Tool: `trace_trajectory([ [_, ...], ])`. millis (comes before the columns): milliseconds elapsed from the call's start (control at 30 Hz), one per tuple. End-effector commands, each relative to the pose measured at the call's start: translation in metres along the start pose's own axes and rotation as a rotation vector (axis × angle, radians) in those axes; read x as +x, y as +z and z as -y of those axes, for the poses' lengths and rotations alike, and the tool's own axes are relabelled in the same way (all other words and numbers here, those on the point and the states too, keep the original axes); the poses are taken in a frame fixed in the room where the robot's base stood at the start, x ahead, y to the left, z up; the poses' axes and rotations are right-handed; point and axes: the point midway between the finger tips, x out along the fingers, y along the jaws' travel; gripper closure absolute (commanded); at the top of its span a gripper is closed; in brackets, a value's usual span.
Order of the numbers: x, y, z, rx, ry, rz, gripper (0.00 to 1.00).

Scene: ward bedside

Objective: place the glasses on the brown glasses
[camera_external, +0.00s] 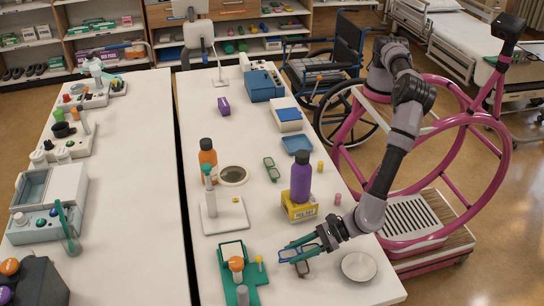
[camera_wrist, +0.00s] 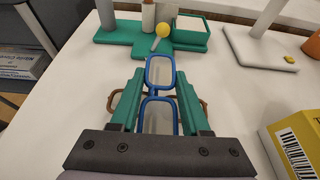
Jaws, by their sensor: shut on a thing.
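My gripper (camera_wrist: 160,76) has green fingers and is shut on a pair of blue glasses (camera_wrist: 158,99), whose two lenses line up lengthwise between the fingers. In the external view my gripper (camera_external: 285,250) is low over the near right part of the white table, with the blue glasses (camera_external: 301,266) at its fingers. Brown glasses (camera_wrist: 204,106) show only as curved brown parts on both sides of the fingers in the wrist view. The fingers and blue glasses hide the rest of them. I cannot tell whether the two pairs touch.
A green stand (camera_external: 233,257) is just left of my gripper, and a white bowl (camera_external: 359,267) is to its right. A yellow box (camera_external: 299,207) with a purple bottle (camera_external: 301,176) stands behind. Green glasses (camera_external: 271,169) lie farther back.

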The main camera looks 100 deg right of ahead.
Motion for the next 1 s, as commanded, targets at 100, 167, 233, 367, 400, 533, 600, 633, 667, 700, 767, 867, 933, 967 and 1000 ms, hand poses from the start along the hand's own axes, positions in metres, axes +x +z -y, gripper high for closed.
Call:
trace_trajectory([
  [100,0.0,0.0,0.0,0.0,0.0,0.0,1.0],
  [167,0.0,-0.001,0.0,0.0,0.0,0.0,1.0],
  [233,0.001,-0.003,0.0,0.0,0.0,0.0,1.0],
  [367,0.001,-0.002,0.0,0.0,0.0,0.0,0.24],
  [400,0.001,-0.002,0.0,0.0,0.0,0.0,0.24],
  [533,0.001,-0.002,0.0,0.0,0.0,0.0,0.24],
  [600,0.001,-0.002,0.0,0.0,0.0,0.0,0.24],
  [633,0.001,-0.001,0.0,0.0,0.0,0.0,0.24],
  [667,0.0,0.0,0.0,0.0,0.0,0.0,0.24],
  [700,-0.001,0.002,0.0,0.0,0.0,0.0,0.24],
  [767,-0.008,0.001,-0.001,-0.001,0.001,0.0,0.24],
  [867,-0.025,0.001,-0.001,-0.003,0.002,0.0,0.24],
  [933,-0.041,0.002,-0.002,-0.002,0.003,0.0,0.24],
  [967,-0.048,0.001,-0.001,-0.002,0.003,-0.001,0.24],
  [1000,-0.057,0.001,-0.002,-0.003,0.003,-0.001,0.24],
])
